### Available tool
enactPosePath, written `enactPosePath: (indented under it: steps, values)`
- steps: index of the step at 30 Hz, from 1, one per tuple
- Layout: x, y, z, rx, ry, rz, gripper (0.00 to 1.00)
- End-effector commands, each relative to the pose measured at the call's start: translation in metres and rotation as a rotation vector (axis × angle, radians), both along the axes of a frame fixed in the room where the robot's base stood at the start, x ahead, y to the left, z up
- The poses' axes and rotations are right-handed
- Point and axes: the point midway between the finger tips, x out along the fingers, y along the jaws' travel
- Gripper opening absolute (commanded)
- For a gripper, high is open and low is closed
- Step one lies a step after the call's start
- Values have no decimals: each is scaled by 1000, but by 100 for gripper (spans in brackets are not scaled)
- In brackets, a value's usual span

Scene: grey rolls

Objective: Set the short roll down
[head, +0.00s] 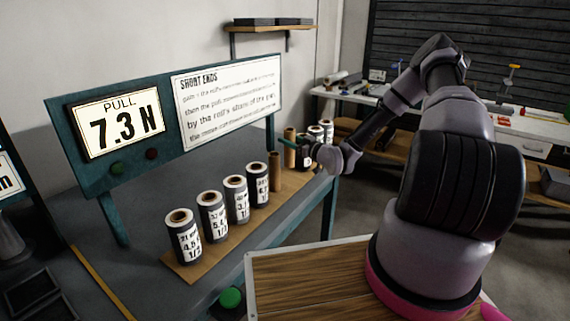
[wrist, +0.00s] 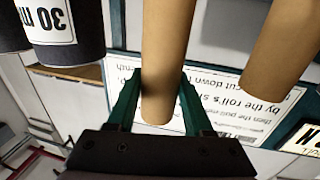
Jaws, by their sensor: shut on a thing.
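My gripper (head: 289,143) reaches in from the right over the far part of the row. In the wrist view its two green fingers (wrist: 160,100) are shut on a bare tan tube (wrist: 168,50), one finger on each side. The tube also shows upright in the head view (head: 290,155). It carries no visible grey wrap or label. Whether its base touches the board is hard to tell. A second tan tube (head: 275,172) stands beside it, nearer the camera; it also shows at the right of the wrist view (wrist: 283,45).
Several labelled grey rolls (head: 184,240) stand on a brown board (head: 222,262); more (head: 315,134) stand beyond the gripper, and one shows close in the wrist view (wrist: 75,52). The display board (head: 120,125) reads 7.3 N. A wooden-topped surface (head: 300,280) is in front.

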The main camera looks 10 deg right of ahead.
Motion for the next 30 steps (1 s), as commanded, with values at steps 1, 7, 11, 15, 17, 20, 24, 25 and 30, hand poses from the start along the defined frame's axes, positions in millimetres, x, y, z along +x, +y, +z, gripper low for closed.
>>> enactPosePath:
  steps: [1,7,11,15,17,20,24,25,30]
  values:
    - [0,0,-8,1,1,0,0]
    - [0,0,-23,0,0,-1,0]
    - [0,0,-41,0,0,-1,0]
    - [0,0,-55,1,-1,-1,0]
    - [0,0,-56,0,-1,-1,0]
    - [0,0,-55,0,-1,-1,0]
    - [0,0,-57,1,-1,-2,0]
    - [0,0,-58,1,-1,-2,0]
    - [0,0,-58,0,-1,-2,81]
